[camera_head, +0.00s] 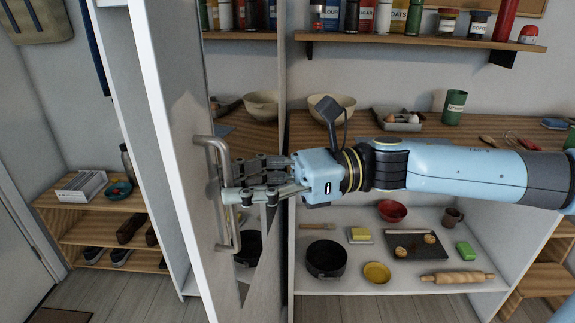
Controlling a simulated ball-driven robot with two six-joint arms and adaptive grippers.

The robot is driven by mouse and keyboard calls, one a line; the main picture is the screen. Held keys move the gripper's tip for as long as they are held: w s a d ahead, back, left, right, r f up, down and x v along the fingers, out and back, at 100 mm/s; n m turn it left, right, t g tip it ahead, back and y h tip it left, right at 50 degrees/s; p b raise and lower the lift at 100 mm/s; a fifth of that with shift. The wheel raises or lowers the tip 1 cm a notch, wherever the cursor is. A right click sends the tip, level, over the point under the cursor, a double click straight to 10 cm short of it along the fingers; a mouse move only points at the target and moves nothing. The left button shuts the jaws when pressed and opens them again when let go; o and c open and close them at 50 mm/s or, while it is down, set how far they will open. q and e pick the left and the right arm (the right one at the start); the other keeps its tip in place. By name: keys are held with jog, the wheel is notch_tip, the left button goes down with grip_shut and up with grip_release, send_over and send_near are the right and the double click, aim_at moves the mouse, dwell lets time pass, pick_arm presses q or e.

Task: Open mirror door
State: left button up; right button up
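The mirror door (187,118) stands upright left of the middle, its white edge running down the picture and its mirror face reflecting the shelves. One finger crosses in front of the bar. The grip is partly hidden and mixed with its reflection, so I cannot tell whether the fingers are closed on the bar. My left gripper is not in view.
Right of the door are a wooden counter (357,129) with bowls and utensils, an upper jar shelf (420,39), and a lower white shelf (345,220) with pans and a rolling pin (457,278). At left stands a shoe rack (85,235). Bare floor (110,290) lies in front.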

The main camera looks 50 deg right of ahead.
jog(key=v, duration=1)
jog(key=shift+d, duration=0.15)
jog(key=shift+w, duration=0.15)
